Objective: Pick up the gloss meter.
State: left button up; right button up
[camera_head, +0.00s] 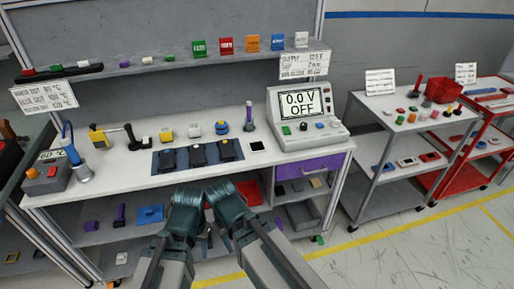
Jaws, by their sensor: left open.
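I cannot tell for sure which item is the gloss meter; the small devices on the white workbench (110,184) carry no readable name. Three dark blocks lie on blue pads near the bench's front edge, among them a middle block (198,155). Behind them stand a yellow-topped block (166,135), a white block (194,130) and a blue round piece (221,128). My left gripper (187,196) is open with nothing seen in it, low in front of the bench. My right gripper (226,194) is close beside it; its fingers are not clear.
A power supply reading "0.0 V OFF" (304,110) stands at the bench's right end. A shelf (160,66) with colored pieces runs above. A grey cart (400,127) and a red cart stand right, beyond open floor.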

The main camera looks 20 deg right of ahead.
aim_at(194, 130)
jog(key=i+j, duration=0.1)
jog(key=j, duration=0.85)
jog(key=i+j, duration=0.15)
jog(key=j, duration=0.3)
jog(key=z, duration=1.45)
jog(key=i+j+z, duration=0.2)
jog(key=i+j, duration=0.15)
jog(key=j, duration=0.2)
